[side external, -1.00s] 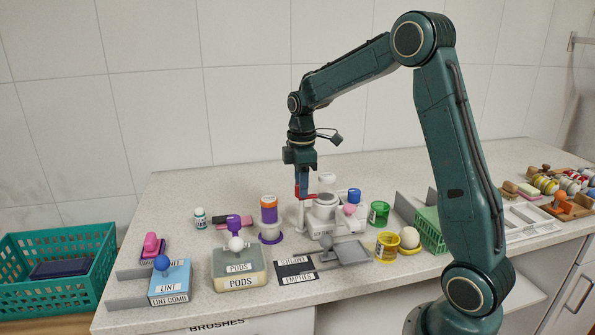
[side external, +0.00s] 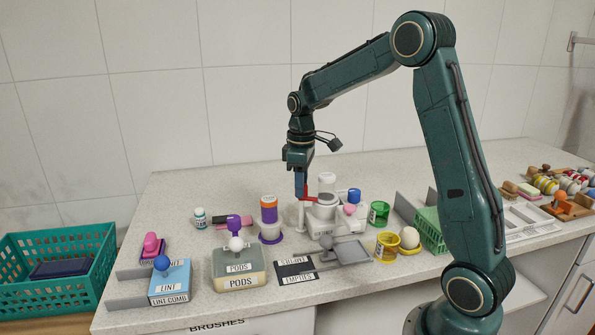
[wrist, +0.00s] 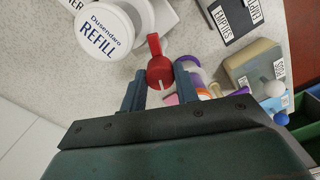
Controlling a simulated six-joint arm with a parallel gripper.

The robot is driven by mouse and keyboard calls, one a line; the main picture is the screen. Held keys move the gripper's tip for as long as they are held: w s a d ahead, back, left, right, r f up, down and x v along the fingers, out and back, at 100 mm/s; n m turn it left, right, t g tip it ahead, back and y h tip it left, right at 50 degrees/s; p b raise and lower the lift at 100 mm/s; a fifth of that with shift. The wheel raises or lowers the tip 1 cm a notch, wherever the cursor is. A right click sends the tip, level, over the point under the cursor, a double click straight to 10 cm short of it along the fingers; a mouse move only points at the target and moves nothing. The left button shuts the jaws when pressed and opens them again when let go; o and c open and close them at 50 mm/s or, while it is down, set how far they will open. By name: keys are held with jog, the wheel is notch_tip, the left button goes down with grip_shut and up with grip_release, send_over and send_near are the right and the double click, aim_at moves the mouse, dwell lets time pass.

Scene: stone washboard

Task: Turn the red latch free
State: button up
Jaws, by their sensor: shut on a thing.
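The red latch (wrist: 157,62) has a round hub and a short arm; in the side view (side external: 311,198) it sits at the left of the white device (side external: 325,218). My gripper (wrist: 160,72) has one blue-grey finger on each side of the latch's hub and is shut on it. In the side view my gripper (side external: 301,190) points straight down at the latch, its fingers partly overlapping.
Close by stand an orange-and-purple container (side external: 268,215), a blue-capped piece (side external: 354,195) and a green cup (side external: 379,212). A grey tray (side external: 345,252) and a black EMPTIES plate (side external: 296,268) lie in front. Bare counter (side external: 190,185) lies at the back left.

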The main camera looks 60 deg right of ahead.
jog(key=m, duration=0.6)
jog(key=shift+m, duration=0.3)
jog(key=m, duration=0.6)
dwell(0.3)
jog(key=o, duration=1)
jog(key=shift+r, duration=0.1)
notch_tip(320, 180, up, 14)
jog(key=shift+f, duration=0.15)
